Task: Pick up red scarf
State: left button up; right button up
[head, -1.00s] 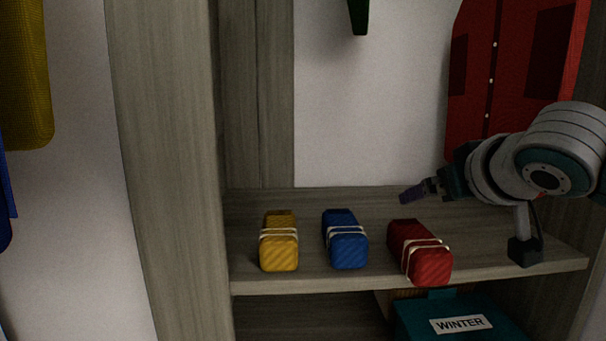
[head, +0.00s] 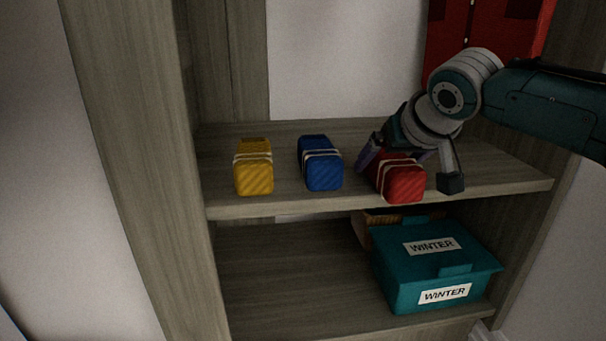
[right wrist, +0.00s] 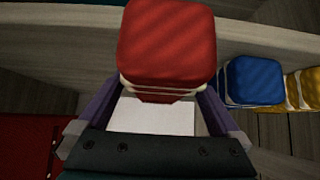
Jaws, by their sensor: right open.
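The red scarf (head: 402,184) is a folded bundle with pale bands, lying on the shelf at the right end of a row of bundles. My right gripper (head: 393,165) is open above and around its back part, with one finger on each side. In the right wrist view the red scarf (right wrist: 167,45) sits ahead between the open fingers of my right gripper (right wrist: 158,105). Whether the fingers touch it I cannot tell. My left gripper is not in view.
A blue bundle (head: 321,168) and a yellow bundle (head: 254,172) lie to the left on the same shelf (head: 290,203). A teal box (head: 400,292) labelled WINTER stands on the shelf below. The cabinet's side panel (head: 130,150) stands at left.

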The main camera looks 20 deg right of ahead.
jog(key=shift+w+d+f, duration=0.1)
jog(key=shift+w+f, duration=0.25)
jog(key=shift+f, duration=0.1)
jog(key=shift+c, duration=0.2)
jog(key=c, duration=1.2)
jog(key=shift+c, duration=0.4)
jog(key=shift+r, duration=0.2)
